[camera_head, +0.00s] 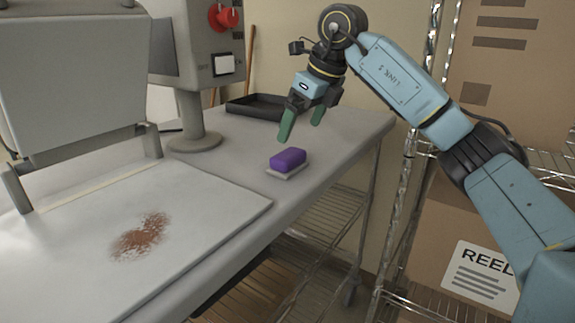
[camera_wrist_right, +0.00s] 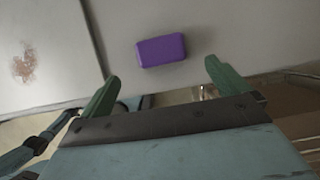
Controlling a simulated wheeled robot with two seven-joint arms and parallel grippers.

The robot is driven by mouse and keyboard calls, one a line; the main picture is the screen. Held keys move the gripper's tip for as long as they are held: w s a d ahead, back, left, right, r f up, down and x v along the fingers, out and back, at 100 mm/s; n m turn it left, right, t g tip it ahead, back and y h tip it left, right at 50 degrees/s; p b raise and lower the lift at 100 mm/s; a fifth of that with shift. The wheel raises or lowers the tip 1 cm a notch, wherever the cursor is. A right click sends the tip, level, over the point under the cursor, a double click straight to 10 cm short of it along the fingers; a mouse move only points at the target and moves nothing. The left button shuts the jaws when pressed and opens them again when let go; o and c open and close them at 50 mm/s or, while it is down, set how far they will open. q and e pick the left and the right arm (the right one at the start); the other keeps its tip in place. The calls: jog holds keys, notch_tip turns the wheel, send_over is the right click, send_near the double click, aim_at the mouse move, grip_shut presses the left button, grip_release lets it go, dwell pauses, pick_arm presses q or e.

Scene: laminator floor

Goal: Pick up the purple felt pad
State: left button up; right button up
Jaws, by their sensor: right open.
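The purple felt pad (camera_head: 289,157) is a small rounded block resting on a thin pale base (camera_head: 287,172) near the right edge of the table. In the right wrist view the pad (camera_wrist_right: 161,50) lies beyond the fingertips, between their lines. My right gripper (camera_head: 302,128) is open and empty, with green fingers pointing down, above the pad and apart from it. It also shows in the right wrist view (camera_wrist_right: 162,78). My left gripper is not seen in the head view.
The grey table (camera_head: 225,150) carries a white board (camera_head: 75,240) with a reddish-brown stain (camera_head: 141,237). A machine with a red knob (camera_head: 224,17) stands behind on a post. A black tray (camera_head: 262,107) lies at the back. A wire rack with cartons (camera_head: 455,215) stands at right.

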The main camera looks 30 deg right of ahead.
aim_at(288, 153)
jog(key=b+x, duration=0.1)
jog(key=x, duration=0.8)
jog(key=shift+w, duration=0.2)
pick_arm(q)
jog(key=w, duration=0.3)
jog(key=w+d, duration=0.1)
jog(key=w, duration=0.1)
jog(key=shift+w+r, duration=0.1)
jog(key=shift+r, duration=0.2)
pick_arm(e)
jog(key=shift+r, duration=0.1)
jog(key=shift+c, duration=0.4)
jog(key=c, duration=0.9)
jog(key=shift+o, duration=0.2)
jog(key=shift+r, duration=0.25)
notch_tip(288, 153, up, 8)
jog(key=shift+r+p, duration=0.2)
jog(key=shift+p, duration=0.65)
jog(key=shift+r, duration=0.6)
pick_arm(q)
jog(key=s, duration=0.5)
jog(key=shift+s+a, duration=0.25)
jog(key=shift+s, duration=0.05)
